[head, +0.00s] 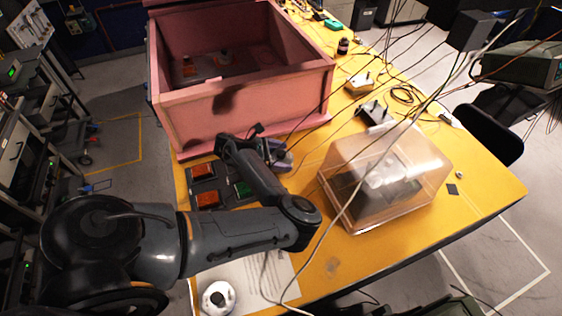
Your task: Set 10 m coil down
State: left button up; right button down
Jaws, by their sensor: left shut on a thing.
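My left gripper (276,152) is in front of the pink foam box's near wall, above the yellow table. It is shut on a small grey-blue thing (285,161), mostly hidden by the fingers; I cannot read a label to confirm it is the 10 m coil. Just left of it is a dark tray (222,184) with compartments. An orange block (203,170), another orange block (206,200) and a green block (242,189) sit in it. My forearm covers part of the tray. My right gripper is not in view.
The open pink foam box (240,108) stands behind, with small parts on a dark plate inside. A clear cover (385,180) over a device stands to the right. Cables cross the table's right side. A paper sheet (255,282) and a round white object (217,298) lie in front.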

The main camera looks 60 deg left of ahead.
aim_at(280, 161)
pick_arm(q)
jog(key=shift+f, duration=1.6)
jog(key=o, duration=0.9)
jog(key=shift+s, duration=0.1)
